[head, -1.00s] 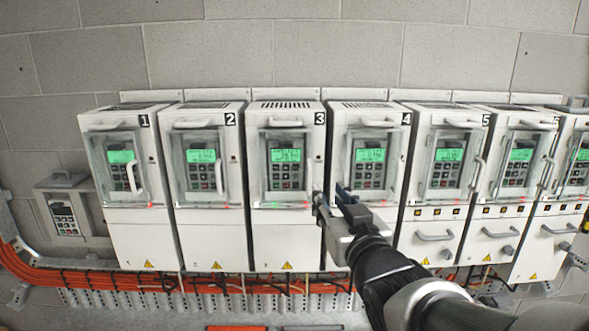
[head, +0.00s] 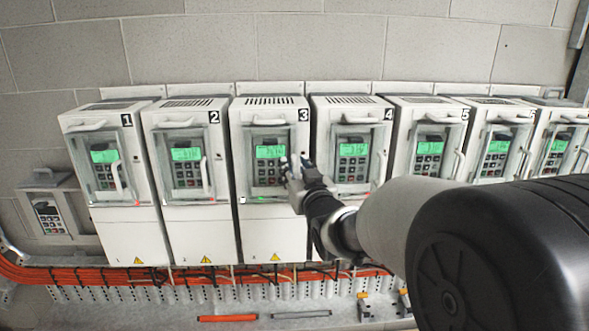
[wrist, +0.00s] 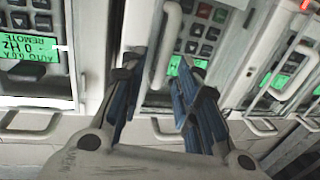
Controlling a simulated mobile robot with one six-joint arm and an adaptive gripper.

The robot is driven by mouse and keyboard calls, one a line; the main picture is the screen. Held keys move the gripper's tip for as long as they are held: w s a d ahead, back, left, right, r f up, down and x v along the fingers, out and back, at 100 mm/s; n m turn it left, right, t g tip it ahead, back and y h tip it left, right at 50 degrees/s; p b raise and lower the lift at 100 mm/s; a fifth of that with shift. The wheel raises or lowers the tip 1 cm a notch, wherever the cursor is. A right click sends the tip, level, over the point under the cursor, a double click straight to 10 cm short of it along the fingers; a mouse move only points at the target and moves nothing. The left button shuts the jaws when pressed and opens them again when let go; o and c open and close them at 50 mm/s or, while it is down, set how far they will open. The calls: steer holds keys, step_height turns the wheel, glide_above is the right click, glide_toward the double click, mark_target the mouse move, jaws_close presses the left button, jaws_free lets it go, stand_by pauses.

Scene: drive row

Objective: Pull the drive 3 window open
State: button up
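Drive 3 (head: 238,150) is a white cabinet with a "3" label. Its clear window (head: 268,183) looks shut over a keypad and green display (head: 270,151). A green light glows below the window. My gripper (head: 294,168) is at the window's right edge and hides the side handle there. In the wrist view, which is upside down, my gripper (wrist: 158,68) has its two blue-padded fingers apart. A pale upright handle (wrist: 164,45) shows in the gap between the fingertips. Whether either finger touches it I cannot tell.
Drive 2 (head: 182,125) stands close on the left and drive 4 (head: 347,120) close on the right, both with shut windows and side handles. Orange cables (head: 110,275) run below. A small keypad box (head: 48,210) hangs at far left.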

jaws_close()
stand_by(0.7)
